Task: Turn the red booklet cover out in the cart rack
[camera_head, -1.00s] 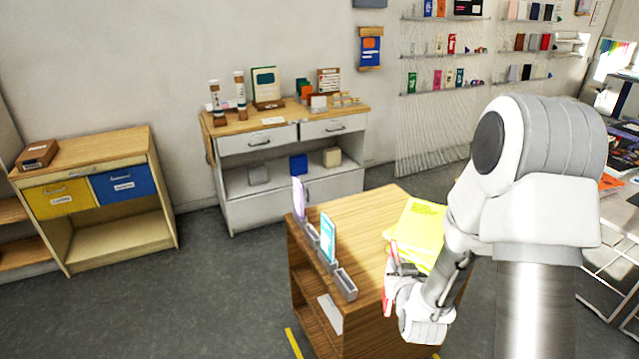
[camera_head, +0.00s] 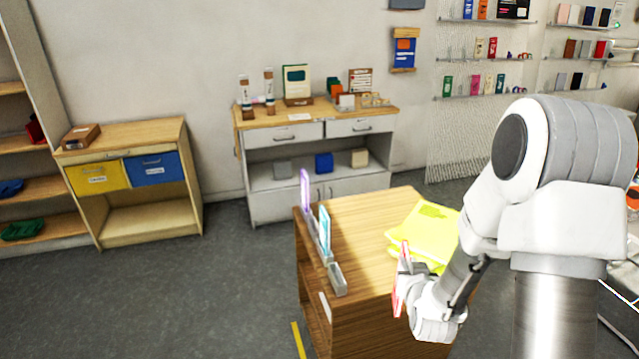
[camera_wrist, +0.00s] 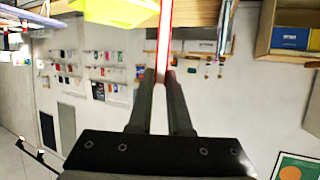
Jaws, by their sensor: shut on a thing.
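My gripper (camera_head: 408,284) is shut on the thin red booklet (camera_head: 402,278), which is held upright and nearly edge-on beside the near right part of the wooden cart (camera_head: 358,219). In the wrist view the booklet (camera_wrist: 165,38) is a thin pale and red strip between the two fingers (camera_wrist: 163,80); its cover face cannot be made out. The rack (camera_head: 324,254) runs along the cart's left edge. A purple booklet (camera_head: 305,190) and a teal booklet (camera_head: 324,231) stand in it. Its nearest slot (camera_head: 337,279) looks empty.
A yellow-green stack (camera_head: 425,232) lies on the cart top behind my gripper. The cart top between rack and stack is clear. A white cabinet (camera_head: 283,136) with display items stands behind, and a wooden unit with yellow and blue drawers (camera_head: 151,168) stands at left.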

